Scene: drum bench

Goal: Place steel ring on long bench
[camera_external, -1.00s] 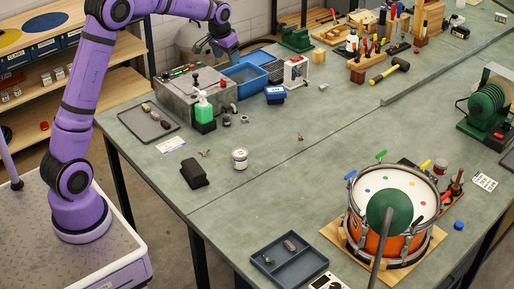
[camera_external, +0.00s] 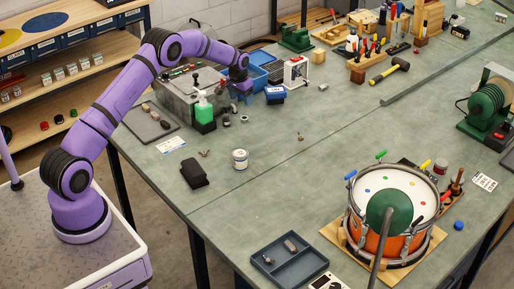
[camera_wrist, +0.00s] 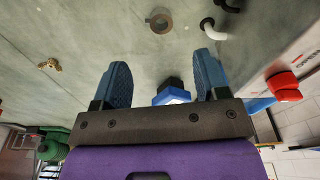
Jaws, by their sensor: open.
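A steel ring (camera_wrist: 160,22) lies flat on the grey-green long bench (camera_wrist: 110,25) in the wrist view, past my fingertips and roughly centred between them. In the outside view, a small ring-like piece (camera_external: 244,119), probably the same ring, lies on the long bench (camera_external: 270,180) just in front of my gripper (camera_external: 241,97). In the wrist view my gripper (camera_wrist: 160,72) has its two blue fingers wide apart with nothing held. The fingertips are mostly hidden in the outside view.
A control box (camera_external: 185,95) and green bottle (camera_external: 203,116) stand left of my gripper. A blue box (camera_external: 275,95) stands to the right. The bench middle is mostly clear; a drum (camera_external: 375,240) stands front right.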

